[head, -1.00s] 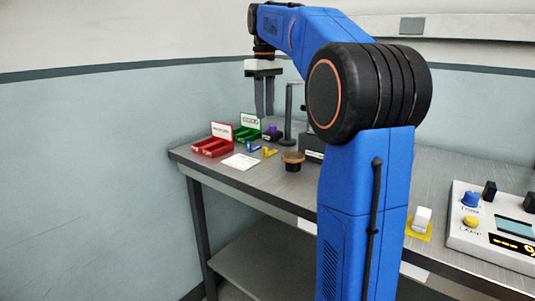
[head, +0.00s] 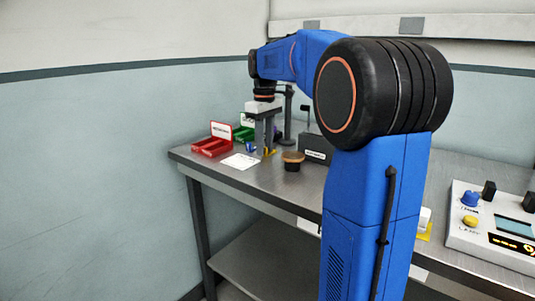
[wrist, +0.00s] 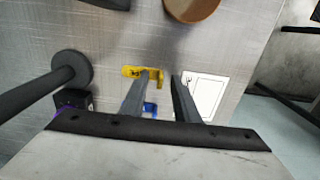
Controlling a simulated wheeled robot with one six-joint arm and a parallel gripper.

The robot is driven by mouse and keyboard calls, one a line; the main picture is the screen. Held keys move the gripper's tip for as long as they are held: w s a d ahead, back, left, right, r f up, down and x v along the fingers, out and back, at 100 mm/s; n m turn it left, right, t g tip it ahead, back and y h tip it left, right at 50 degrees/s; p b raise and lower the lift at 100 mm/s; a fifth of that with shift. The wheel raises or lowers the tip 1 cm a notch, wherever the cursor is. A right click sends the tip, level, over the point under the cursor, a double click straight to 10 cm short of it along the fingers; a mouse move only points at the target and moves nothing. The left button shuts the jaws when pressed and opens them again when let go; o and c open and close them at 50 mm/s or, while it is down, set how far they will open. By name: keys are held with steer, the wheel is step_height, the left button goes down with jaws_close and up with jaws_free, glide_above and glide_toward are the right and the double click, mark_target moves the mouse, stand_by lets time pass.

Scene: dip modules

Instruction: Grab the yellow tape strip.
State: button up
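The yellow tape strip (wrist: 131,71) lies on the metal bench in the wrist view, bent at its right end. In the head view only a bit of it (head: 271,152) shows beside my fingers. My gripper (wrist: 162,75) points down with its two fingers apart and nothing held. A blue strip (wrist: 150,107) lies near the yellow one, partly hidden by the left finger.
A white card (head: 240,161) lies beside the gripper. A brown-topped dark cup (head: 292,164), a black labelled box (head: 314,150) and a post stand (head: 288,112) are close by. Red (head: 212,147) and green (head: 243,132) bins stand at the back left.

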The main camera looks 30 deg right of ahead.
steer(key=shift+f, duration=0.25)
steer(key=shift+c, duration=0.7)
jaws_close()
steer(key=shift+r, duration=0.15)
